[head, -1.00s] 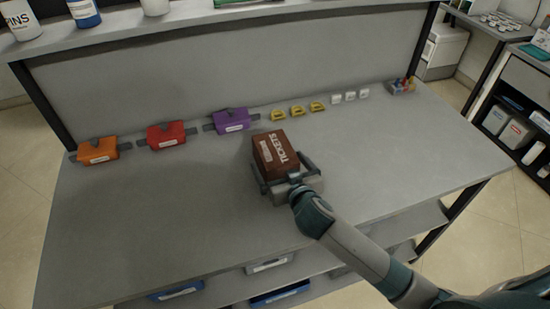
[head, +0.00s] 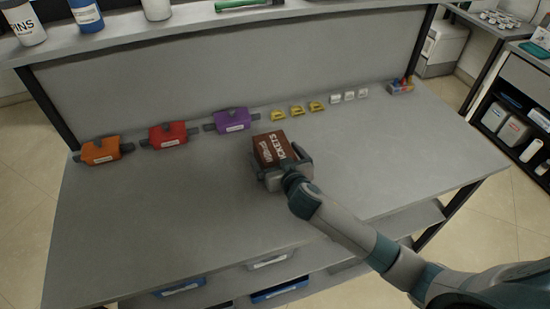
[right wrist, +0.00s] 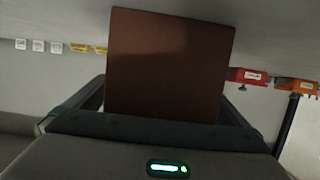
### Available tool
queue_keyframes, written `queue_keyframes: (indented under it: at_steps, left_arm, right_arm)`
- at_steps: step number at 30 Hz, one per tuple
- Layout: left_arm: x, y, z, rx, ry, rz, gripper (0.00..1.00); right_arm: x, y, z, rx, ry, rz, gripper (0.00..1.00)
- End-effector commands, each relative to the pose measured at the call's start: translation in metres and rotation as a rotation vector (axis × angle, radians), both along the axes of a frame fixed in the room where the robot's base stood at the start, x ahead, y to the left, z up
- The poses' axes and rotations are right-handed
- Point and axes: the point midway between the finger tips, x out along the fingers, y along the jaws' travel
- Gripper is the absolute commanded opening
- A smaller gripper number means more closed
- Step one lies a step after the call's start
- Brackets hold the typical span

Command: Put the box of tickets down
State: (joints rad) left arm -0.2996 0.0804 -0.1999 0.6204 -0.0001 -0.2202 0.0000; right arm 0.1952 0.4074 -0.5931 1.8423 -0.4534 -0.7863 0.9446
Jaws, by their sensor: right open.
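The brown box of tickets (head: 268,149), with white lettering, is near the middle of the grey table and appears to rest on it. My right gripper (head: 280,164) is open, with its fingers on either side of the box's near end. In the right wrist view, the box (right wrist: 168,62) stands between the two open fingers (right wrist: 165,103), and a gap shows beside it on the right. The box's underside is hidden. My left gripper is not in view.
Orange (head: 100,151), red (head: 168,134) and purple (head: 232,121) labelled boxes stand along the back left. Small yellow (head: 297,109) and white (head: 349,96) items and a small bin (head: 402,86) continue rightward. The table's left front and right side are clear.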

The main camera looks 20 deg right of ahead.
Motion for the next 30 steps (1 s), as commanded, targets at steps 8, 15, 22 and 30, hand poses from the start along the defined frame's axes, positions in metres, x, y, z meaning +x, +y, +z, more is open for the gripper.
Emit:
queue_keyframes:
  at_steps: [8, 15, 22, 30]
  left_arm:
    - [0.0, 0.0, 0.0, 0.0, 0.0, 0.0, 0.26]
    - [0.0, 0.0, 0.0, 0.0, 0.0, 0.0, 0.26]
    - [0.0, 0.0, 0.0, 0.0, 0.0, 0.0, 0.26]
    - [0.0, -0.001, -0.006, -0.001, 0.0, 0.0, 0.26]
  right_arm:
    - [0.0, 0.0, 0.0, 0.0, 0.0, 0.0, 0.93]
    - [0.0, 0.0, 0.0, 0.0, 0.0, 0.0, 0.36]
    - [0.0, 0.0, 0.002, 0.0, -0.004, 0.0, 0.3]
    - [0.001, 0.0, 0.014, 0.002, -0.006, -0.001, 0.3]
